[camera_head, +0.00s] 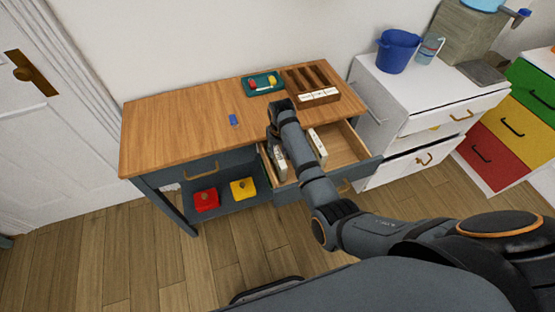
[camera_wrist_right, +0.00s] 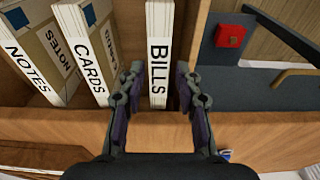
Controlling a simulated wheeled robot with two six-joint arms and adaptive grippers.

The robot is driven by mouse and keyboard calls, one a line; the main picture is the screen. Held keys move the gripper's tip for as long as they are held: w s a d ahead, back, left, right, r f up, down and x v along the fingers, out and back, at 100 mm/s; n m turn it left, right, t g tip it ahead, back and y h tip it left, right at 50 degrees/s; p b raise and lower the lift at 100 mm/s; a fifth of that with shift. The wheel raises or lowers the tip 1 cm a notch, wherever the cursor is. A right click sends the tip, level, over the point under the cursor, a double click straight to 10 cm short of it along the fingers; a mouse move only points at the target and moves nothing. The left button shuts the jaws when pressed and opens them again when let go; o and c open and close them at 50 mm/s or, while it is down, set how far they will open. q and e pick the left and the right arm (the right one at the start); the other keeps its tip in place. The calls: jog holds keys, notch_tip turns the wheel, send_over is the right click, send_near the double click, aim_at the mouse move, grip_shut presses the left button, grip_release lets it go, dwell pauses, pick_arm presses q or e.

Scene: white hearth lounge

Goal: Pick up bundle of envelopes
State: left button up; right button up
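In the right wrist view, white upright bundles stand in the open wooden drawer, labelled BILLS (camera_wrist_right: 159,60), CARDS (camera_wrist_right: 88,55) and NOTES (camera_wrist_right: 32,65). Brown and grey faces show beside NOTES and CARDS. My right gripper (camera_wrist_right: 159,72) is open, with one finger on each side of the BILLS bundle; small gaps show, and I cannot tell whether either finger touches it. In the head view, my right gripper (camera_head: 274,138) is over the left part of the drawer (camera_head: 345,147), partly hiding its contents. Two pale bundles show there (camera_head: 281,163) (camera_head: 318,145). My left gripper is not in view.
The wooden desk top (camera_head: 175,125) holds a green tray (camera_head: 262,84), a small blue item (camera_head: 233,119) and a slotted wooden organiser (camera_head: 312,83). Red (camera_head: 206,200) and yellow (camera_head: 243,188) boxes sit on the shelf below. A white cabinet (camera_head: 410,95) stands at right.

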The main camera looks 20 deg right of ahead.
aim_at(278, 152)
jog(key=f, duration=0.3)
jog(key=shift+w+d, duration=0.1)
jog(key=shift+w, duration=0.3)
grip_shut()
jog(key=shift+r, duration=0.1)
